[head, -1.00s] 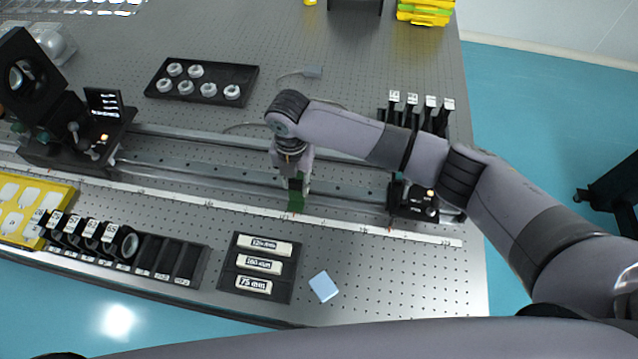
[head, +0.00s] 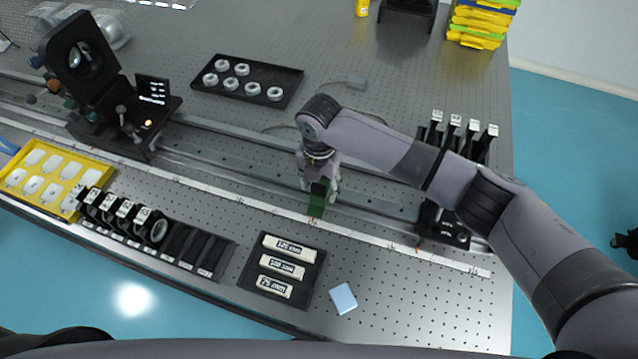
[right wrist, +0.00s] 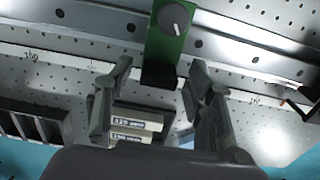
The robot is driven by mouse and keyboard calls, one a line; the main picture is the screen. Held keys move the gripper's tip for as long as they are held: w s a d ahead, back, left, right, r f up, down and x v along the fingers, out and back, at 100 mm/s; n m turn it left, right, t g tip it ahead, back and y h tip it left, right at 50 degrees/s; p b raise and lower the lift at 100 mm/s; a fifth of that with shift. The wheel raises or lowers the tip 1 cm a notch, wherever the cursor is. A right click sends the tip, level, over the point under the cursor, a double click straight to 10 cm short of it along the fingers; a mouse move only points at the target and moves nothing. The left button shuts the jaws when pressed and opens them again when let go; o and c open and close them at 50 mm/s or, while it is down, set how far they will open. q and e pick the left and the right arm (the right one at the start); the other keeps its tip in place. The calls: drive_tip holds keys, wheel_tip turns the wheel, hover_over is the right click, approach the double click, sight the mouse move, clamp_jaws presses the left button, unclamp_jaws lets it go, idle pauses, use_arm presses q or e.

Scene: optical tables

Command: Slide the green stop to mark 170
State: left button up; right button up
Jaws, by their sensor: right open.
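The green stop (head: 318,199) sits on the long rail, its lower end by the white scale strip (head: 357,233). In the right wrist view the green stop (right wrist: 167,40) shows a grey knob with a white line on its face. My right gripper (head: 319,183) is over the stop from above. In the right wrist view its two fingers are apart, one on each side of the stop's dark lower end, with visible gaps. The scale numbers are too small to read surely. My left gripper is not in view.
A black holder with labelled white blocks (head: 263,256) and a light blue pad (head: 343,298) lie in front of the scale. A dark rail carriage (head: 443,226) stands to the right of the stop. A black mount (head: 120,110) stands at the rail's left.

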wheel_tip(320, 180, up, 12)
idle(0.7)
idle(0.4)
